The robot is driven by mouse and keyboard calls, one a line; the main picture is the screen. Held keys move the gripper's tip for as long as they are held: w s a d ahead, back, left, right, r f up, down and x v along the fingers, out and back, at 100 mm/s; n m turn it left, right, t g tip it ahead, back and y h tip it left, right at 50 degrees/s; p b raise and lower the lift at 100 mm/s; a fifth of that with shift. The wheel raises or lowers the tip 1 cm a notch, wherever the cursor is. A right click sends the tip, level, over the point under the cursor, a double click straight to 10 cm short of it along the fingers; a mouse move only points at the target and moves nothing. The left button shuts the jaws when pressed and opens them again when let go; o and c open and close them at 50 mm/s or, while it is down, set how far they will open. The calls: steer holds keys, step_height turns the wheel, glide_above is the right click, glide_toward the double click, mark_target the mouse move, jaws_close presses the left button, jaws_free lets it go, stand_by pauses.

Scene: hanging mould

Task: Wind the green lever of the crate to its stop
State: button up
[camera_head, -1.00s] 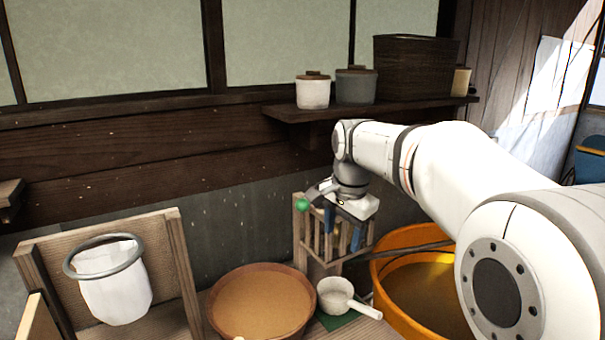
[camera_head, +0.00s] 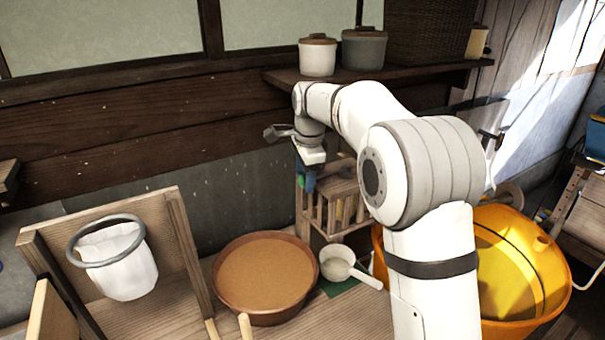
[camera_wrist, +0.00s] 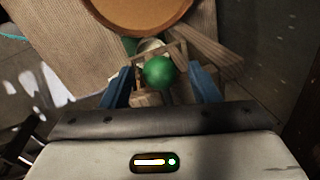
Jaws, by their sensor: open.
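The wooden slatted crate (camera_head: 338,186) stands beyond the ladle in the head view. Its lever ends in a round green knob (camera_head: 310,182) at the crate's upper left. In the wrist view the green knob (camera_wrist: 159,72) lies between the two blue fingers of my gripper (camera_wrist: 163,84). The fingers are open, with a gap on each side of the knob. In the head view my gripper (camera_head: 304,168) points down at the knob. The lever's arm is mostly hidden, and how deep the knob sits between the fingers is unclear.
A brown bowl (camera_head: 263,276) and a white ladle (camera_head: 337,264) are in front of the crate. A yellow tub (camera_head: 525,265) is at right. A shelf (camera_head: 285,78) with pots hangs above my gripper. A framed white bag (camera_head: 122,270) is at left.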

steer(key=shift+f, duration=0.25)
steer(key=shift+a, duration=0.1)
jaws_close()
stand_by(0.4)
